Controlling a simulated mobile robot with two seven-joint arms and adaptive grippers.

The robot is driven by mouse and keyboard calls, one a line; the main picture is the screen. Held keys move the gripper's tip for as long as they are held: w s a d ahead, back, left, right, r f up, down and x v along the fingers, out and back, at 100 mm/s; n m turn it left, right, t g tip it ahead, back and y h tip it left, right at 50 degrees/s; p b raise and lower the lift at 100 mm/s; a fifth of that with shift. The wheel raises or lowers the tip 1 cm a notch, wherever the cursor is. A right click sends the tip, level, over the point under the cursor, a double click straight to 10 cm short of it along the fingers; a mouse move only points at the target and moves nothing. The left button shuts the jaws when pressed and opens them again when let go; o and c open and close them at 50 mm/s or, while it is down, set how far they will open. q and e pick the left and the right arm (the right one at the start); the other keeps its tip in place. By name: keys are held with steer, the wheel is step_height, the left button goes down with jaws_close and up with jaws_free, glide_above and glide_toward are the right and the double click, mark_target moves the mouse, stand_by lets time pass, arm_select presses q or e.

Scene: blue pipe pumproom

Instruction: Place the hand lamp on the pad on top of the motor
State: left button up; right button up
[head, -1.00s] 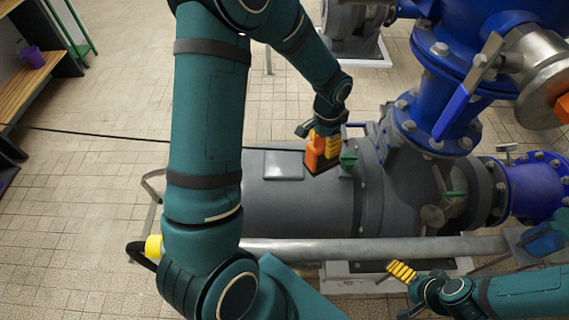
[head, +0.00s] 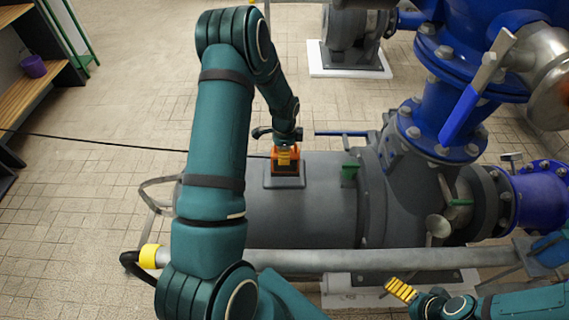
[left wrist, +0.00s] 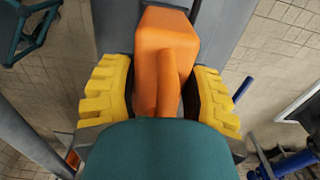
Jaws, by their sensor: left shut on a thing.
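The hand lamp (head: 286,168) is orange and black and stands upright at the pad in the head view. My left gripper (head: 286,153) is shut on the lamp from above. In the left wrist view the orange lamp (left wrist: 165,45) sits between its yellow fingers. My right gripper (head: 400,289) is at the lower right, away from the lamp; its opening is unclear.
Blue pipes and a valve lever (head: 463,115) rise at the right. A metal rail (head: 340,259) runs in front of the motor. A black cable (head: 100,140) crosses the floor at left.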

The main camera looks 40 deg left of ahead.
arm_select(q)
steer(key=shift+f+b, duration=0.35)
steer(key=shift+f, duration=1.9)
steer(key=shift+r, duration=0.1)
steer(key=shift+f, duration=0.25)
steer(key=o, duration=1.3)
steer(key=shift+r, duration=0.1)
steer(key=shift+r, duration=0.2)
step_height(320, 180, up, 12)
steer(key=shift+f+p, duration=0.1)
steer(key=shift+p, duration=0.85)
